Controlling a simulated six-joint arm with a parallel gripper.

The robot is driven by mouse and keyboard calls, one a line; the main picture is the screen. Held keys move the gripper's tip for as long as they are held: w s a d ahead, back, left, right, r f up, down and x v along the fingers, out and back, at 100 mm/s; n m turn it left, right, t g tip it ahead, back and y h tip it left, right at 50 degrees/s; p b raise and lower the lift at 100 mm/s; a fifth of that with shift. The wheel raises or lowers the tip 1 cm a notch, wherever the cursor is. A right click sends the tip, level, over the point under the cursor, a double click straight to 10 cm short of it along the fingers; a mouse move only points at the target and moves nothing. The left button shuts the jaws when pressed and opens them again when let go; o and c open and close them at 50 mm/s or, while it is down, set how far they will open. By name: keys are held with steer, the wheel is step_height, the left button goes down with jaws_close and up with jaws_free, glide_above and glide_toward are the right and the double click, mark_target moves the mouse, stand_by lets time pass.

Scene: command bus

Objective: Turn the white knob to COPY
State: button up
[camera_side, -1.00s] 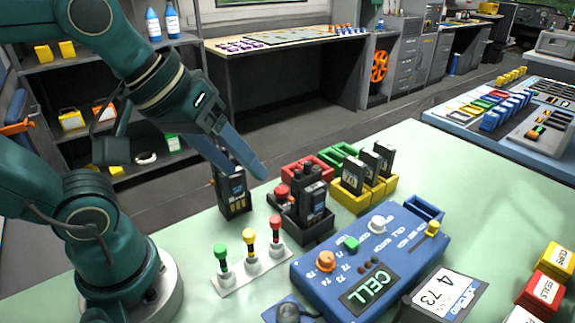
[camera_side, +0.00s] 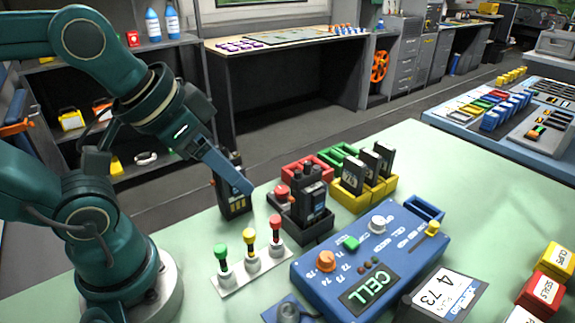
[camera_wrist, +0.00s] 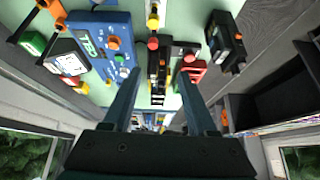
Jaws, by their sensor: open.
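The white knob (camera_side: 377,223) sits on the far part of the sloped blue console (camera_side: 335,290) marked CELL in the side view. Small white labels surround it, too small to read, and I cannot tell which one it points at. The console also shows at the upper left of the wrist view (camera_wrist: 85,20). My gripper (camera_side: 245,186) is above the table, left of the console and apart from the knob. In the wrist view my gripper (camera_wrist: 159,74) has its two fingers spread, with nothing held between them.
A handheld radio (camera_side: 312,195) stands in a dark holder between my gripper and the console. Another radio (camera_side: 232,200) stands behind my gripper. Green, yellow and red levers (camera_side: 250,248) are in front. An orange knob (camera_side: 326,261) and green button (camera_side: 351,243) are on the console.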

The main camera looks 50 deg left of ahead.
steer(key=w+d+r, duration=0.1)
steer(key=w+r, duration=0.3)
steer(key=w, duration=0.3)
steer(key=m+g+h, duration=0.1)
steer(key=m+g, duration=0.1)
steer(key=m, duration=0.1)
glide_above(377, 221)
steer(key=s, duration=0.2)
steer(key=f, duration=1.2)
steer(key=shift+s+a, duration=0.15)
steer(key=shift+a, duration=0.2)
steer(key=shift+x, duration=2.4)
jaws_close()
